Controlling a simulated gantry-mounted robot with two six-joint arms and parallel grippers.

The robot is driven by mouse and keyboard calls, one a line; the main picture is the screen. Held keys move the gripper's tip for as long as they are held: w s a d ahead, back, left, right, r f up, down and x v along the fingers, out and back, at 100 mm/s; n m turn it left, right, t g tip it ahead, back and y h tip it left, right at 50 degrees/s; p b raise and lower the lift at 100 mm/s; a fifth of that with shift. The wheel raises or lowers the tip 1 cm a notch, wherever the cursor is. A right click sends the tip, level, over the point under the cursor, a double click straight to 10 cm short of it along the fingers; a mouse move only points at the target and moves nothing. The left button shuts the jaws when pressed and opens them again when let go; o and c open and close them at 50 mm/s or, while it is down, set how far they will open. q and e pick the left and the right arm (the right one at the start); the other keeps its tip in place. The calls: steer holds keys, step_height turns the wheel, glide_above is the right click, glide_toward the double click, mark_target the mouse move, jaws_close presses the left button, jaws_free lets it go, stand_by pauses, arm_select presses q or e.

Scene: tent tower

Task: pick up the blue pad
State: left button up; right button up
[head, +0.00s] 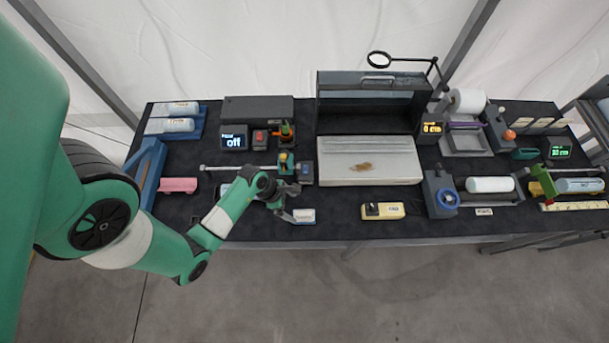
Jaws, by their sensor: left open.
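A small pad with a pale label and blue edges (304,216), which looks like the blue pad, lies near the front edge of the dark table. My left gripper (287,207) is open, just above and to the left of this pad. Its fingers come close to the pad's left end; I cannot tell whether they touch it. My right gripper is not in view.
A cream block (382,210) lies to the right on the table (340,222), and a pink block (178,186) to the left. A horizontal rod device (238,168) stands behind the gripper. A wide grey box (345,174) is at the centre.

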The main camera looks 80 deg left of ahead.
mark_target(304, 212)
arm_select(q)
steer(key=x, duration=0.3)
steer(key=shift+w+f+b, duration=0.25)
steer(key=shift+b, duration=0.05)
steer(key=x, duration=0.1)
steer(key=b+x, duration=0.1)
steer(key=x, duration=0.3)
steer(key=shift+w+d+b, duration=0.3)
steer(key=shift+w+d, duration=0.05)
steer(key=shift+d, duration=0.05)
steer(key=shift+r, duration=0.1)
steer(key=c, duration=1.4)
steer(key=shift+r+p, duration=0.35)
steer(key=shift+r, duration=0.25)
steer(key=r, duration=0.1)
steer(key=r+p, duration=0.1)
steer(key=r, duration=0.1)
steer(key=shift+s+d+r, duration=0.2)
steer(key=shift+s+d, duration=0.05)
steer(key=shift+s, duration=0.1)
steer(key=s+d+r+p, duration=0.3)
steer(key=s+d+r, duration=0.4)
steer(key=s, duration=0.3)
steer(key=shift+s+d+r, duration=0.35)
steer(key=shift+d+r, duration=0.05)
steer(key=shift+r, duration=0.3)
